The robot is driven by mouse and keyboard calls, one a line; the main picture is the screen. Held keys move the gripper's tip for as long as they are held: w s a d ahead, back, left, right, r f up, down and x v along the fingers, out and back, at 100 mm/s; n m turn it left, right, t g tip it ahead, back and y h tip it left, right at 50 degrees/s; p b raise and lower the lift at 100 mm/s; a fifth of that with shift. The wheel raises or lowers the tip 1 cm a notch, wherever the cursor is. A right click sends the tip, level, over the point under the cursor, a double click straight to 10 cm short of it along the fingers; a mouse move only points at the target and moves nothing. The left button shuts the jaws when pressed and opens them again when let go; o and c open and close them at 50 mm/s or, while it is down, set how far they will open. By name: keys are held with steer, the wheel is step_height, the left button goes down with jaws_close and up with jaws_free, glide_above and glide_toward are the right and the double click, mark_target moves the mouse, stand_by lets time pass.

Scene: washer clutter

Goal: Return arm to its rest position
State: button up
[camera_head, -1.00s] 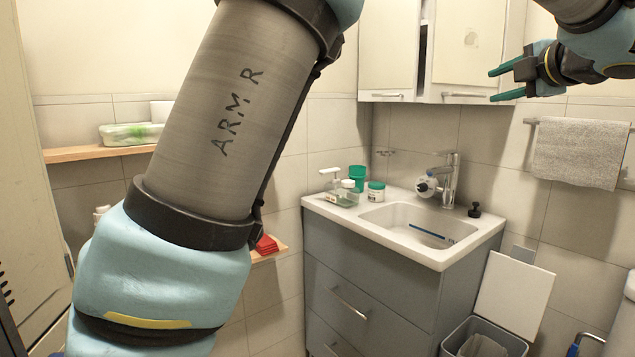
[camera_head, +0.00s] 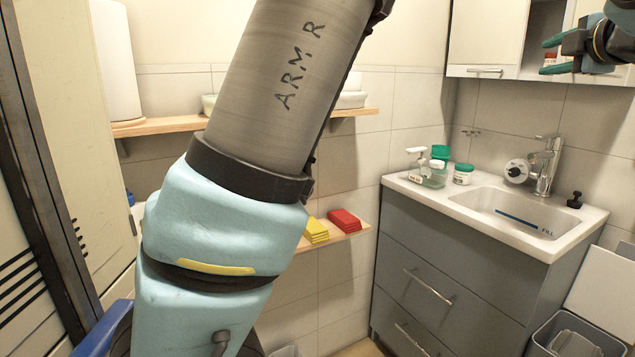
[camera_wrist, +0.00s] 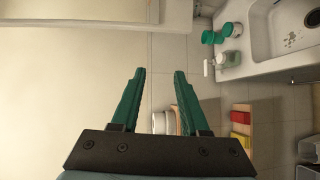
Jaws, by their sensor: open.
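My gripper (camera_head: 556,56) is at the upper right of the head view, in front of the wall cabinet, with green fingers pointing left. In the wrist view my gripper (camera_wrist: 159,72) shows its two green fingers spread apart with nothing between them. My grey and light blue arm, marked "ARM R", crosses the middle of the head view and hides part of the wall and shelves. The gripper is raised well above the sink counter.
The sink (camera_head: 520,208) sits on a grey vanity (camera_head: 440,255) at right, with bottles (camera_head: 434,174) and a faucet (camera_head: 546,165). A wall cabinet (camera_head: 490,35) hangs above. A lower shelf (camera_head: 345,234) holds yellow cloths (camera_head: 315,231) and red cloths (camera_head: 344,220). An open bin (camera_head: 545,335) stands at lower right.

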steer(key=w+a+f+m+h+p, duration=0.25)
steer(key=w+a+m, duration=0.35)
steer(key=w, duration=0.4)
steer(key=w+a+f+m+g+h+p, duration=0.1)
steer(key=w+a+f+m+g, duration=0.25)
steer(key=a+f+m, duration=0.45)
steer(key=s+a+f+m+g+y+p, duration=0.1)
steer(key=s+a+f+g, duration=0.15)
steer(key=a+f, duration=0.5)
steer(key=s+a+f+m+g+y+p, duration=0.1)
steer(key=s+a+f+g, duration=0.2)
steer(key=a, duration=0.7)
steer(key=s+a+f+g+y, duration=0.1)
steer(key=s+a+f+g, duration=0.2)
steer(key=s+a, duration=0.4)
steer(key=s+a+f+m+g+y+p, duration=0.1)
steer(key=s+a+f+g+y, duration=0.1)
steer(key=s+a+f, duration=0.3)
steer(key=s+a, duration=0.3)
steer(key=a, duration=0.2)
steer(key=shift+f+m+g, duration=0.3)
steer(key=shift+f+g, duration=0.1)
